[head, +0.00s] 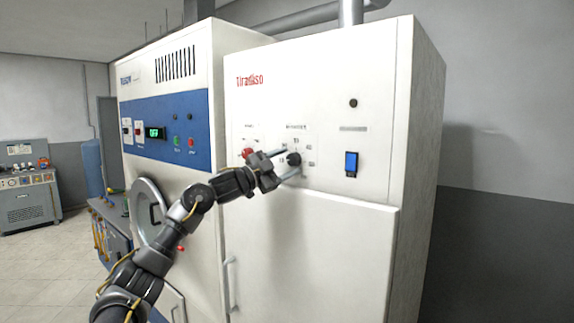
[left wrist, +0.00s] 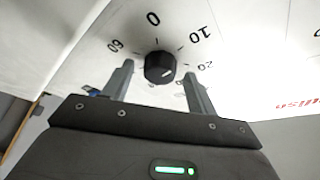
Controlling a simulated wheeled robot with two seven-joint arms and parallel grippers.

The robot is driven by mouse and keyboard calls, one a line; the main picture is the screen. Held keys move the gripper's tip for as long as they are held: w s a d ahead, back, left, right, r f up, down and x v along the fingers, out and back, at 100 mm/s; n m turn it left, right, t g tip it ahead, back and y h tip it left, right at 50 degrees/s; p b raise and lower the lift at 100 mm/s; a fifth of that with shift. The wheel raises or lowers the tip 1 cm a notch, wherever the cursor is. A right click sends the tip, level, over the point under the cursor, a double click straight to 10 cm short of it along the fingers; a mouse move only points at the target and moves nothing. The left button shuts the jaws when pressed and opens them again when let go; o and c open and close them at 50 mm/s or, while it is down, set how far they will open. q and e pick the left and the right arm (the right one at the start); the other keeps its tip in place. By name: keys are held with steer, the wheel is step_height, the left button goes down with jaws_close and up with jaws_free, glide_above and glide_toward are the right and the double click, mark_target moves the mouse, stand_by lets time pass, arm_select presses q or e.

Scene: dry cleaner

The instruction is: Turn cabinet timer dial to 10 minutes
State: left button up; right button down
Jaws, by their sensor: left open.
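The timer dial (head: 294,158) is a black round knob on the white cabinet (head: 330,100) front, ringed by printed numbers. In the left wrist view the dial (left wrist: 160,67) has 0, 10, 20 and 60 readable around it. A small pale mark shows on the knob; I cannot tell surely which number it points to. My left gripper (head: 292,161) is open in front of the panel, one finger on each side of the dial. In the left wrist view a gap shows between each finger of the gripper (left wrist: 159,69) and the knob. My right gripper is not in view.
A red knob (head: 247,153) is left of the dial, close to my gripper. A blue switch (head: 351,163) is to the right. The cabinet door (head: 320,240) with its handle (head: 230,285) is below. A blue-panelled machine (head: 165,110) stands at the left.

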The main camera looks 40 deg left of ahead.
arm_select(q)
steer(key=b+v, duration=0.6)
steer(key=v, duration=0.4)
steer(key=shift+s, duration=0.2)
steer(key=shift+f, duration=0.1)
